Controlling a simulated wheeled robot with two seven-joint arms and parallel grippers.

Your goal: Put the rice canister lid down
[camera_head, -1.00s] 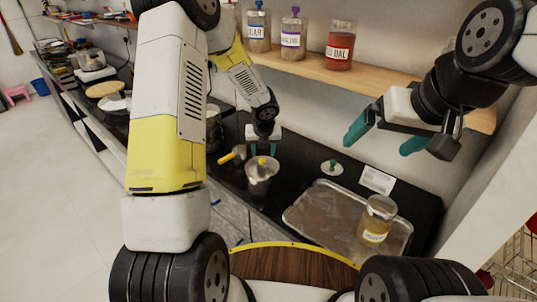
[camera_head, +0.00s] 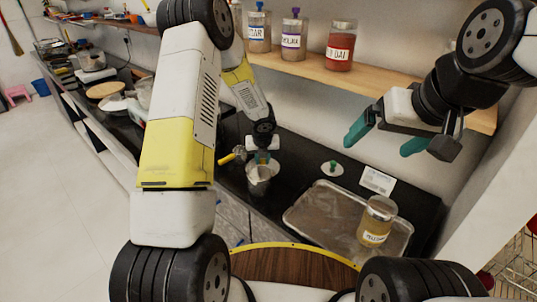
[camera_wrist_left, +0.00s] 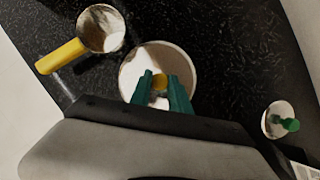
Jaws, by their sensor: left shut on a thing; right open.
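My left gripper (camera_head: 262,158) is shut on a yellow knob (camera_wrist_left: 160,82) at the top of a metal-looking canister (camera_head: 259,179). The knob appears to belong to that canister's lid; the pictures do not show whether the lid touches the rim or is raised. The canister's round top (camera_wrist_left: 182,57) shows pale in the left wrist view, partly hidden by the green fingertips. A separate lid with a green knob (camera_head: 332,167) lies on the black counter; it also shows in the left wrist view (camera_wrist_left: 280,121). My right gripper (camera_head: 386,137) is open and empty, high at the right.
A scoop with a yellow handle (camera_wrist_left: 60,56) lies beside the canister. A metal tray (camera_head: 320,219) holds a labelled jar (camera_head: 376,222). A white card (camera_head: 377,181) lies behind the tray. Labelled jars stand on the wooden shelf (camera_head: 375,84). Counter between canister and tray is bare.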

